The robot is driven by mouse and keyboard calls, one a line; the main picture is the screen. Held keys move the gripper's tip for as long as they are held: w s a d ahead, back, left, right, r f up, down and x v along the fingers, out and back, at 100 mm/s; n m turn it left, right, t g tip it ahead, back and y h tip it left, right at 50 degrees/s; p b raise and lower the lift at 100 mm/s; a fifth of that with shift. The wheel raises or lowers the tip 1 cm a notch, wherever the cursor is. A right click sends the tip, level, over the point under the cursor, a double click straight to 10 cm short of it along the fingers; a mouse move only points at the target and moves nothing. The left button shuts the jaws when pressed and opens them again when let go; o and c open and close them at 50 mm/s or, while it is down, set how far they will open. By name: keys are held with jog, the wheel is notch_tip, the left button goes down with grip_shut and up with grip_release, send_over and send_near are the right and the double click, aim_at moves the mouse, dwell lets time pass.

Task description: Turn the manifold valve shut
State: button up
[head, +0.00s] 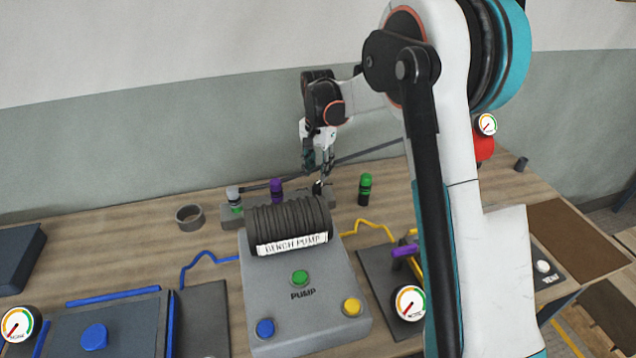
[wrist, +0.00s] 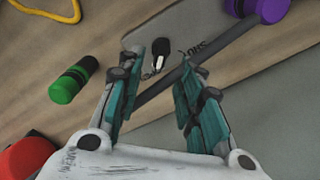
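The grey manifold block (head: 228,217) lies behind the bench pump; its flat top (wrist: 150,28) shows in the wrist view, with lettering only partly readable, perhaps "SHUT" (wrist: 193,47). A small black fitting (wrist: 168,45) with a white mark stands on it, perhaps the valve's handle; it also shows in the head view (head: 317,187). My gripper (wrist: 158,68) is open above it, pointing down, fingers to either side. A long dark bar (wrist: 225,45) slants across the view by the fingers; I cannot tell whether it touches them. A purple-topped fitting (head: 276,188) stands left of the gripper.
The bench pump (head: 255,300) with coloured buttons stands in front. A green-capped cylinder (head: 365,188) stands to the right of my gripper, a grey ring (head: 190,217) to the left. A red object (head: 485,148) with a gauge is farther right, behind my arm.

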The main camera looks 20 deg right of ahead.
aim_at(318, 182)
jog(key=shift+f+b, duration=0.5)
jog(key=shift+f, duration=1.65)
grip_shut()
